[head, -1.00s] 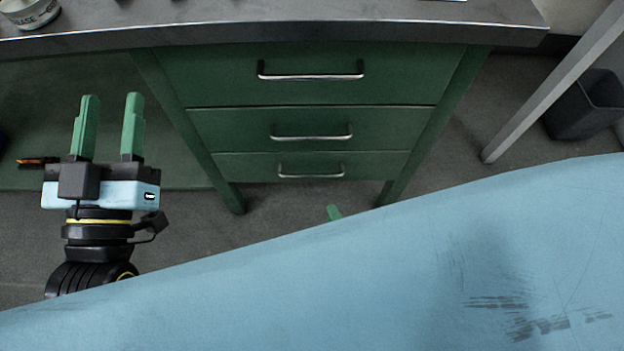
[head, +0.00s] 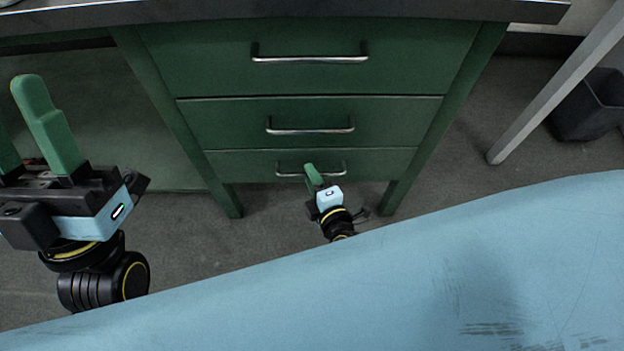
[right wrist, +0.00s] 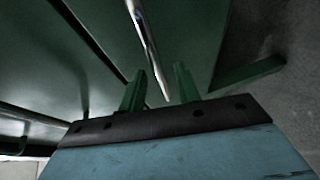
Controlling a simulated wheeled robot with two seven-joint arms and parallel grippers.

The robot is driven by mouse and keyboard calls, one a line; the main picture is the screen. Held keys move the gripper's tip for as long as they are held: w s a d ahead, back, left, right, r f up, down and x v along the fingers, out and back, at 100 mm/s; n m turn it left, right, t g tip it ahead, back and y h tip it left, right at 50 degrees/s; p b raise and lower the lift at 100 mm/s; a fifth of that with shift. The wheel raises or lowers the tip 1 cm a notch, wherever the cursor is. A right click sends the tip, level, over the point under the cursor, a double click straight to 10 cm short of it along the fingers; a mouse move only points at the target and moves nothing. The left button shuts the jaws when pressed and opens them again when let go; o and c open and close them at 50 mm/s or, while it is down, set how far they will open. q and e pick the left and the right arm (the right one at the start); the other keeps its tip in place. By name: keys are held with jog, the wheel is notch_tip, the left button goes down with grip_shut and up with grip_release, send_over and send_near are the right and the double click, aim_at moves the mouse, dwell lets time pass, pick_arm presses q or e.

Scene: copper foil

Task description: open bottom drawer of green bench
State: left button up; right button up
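The green bench (head: 150,80) has three drawers with metal handles, all shut. The bottom drawer (head: 240,166) is the lowest front, with its handle (head: 335,169) across the middle. My right gripper (head: 312,172) is at this handle, its green finger overlapping the bar in the head view. In the right wrist view its two fingers (right wrist: 160,84) stand apart, and a metal handle bar (right wrist: 145,40) runs down into the gap between them; contact cannot be made out. My left gripper (head: 25,130) is open and empty at the left, its outer finger cut off by the frame.
The middle drawer (head: 230,125) and top drawer (head: 210,65) are above. A grey slanted leg (head: 545,95) and a black bin (head: 590,105) stand at the right. Bare floor (head: 265,210) lies below the bench.

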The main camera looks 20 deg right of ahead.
jog(key=shift+w, duration=0.15)
grip_shut()
dwell(0.4)
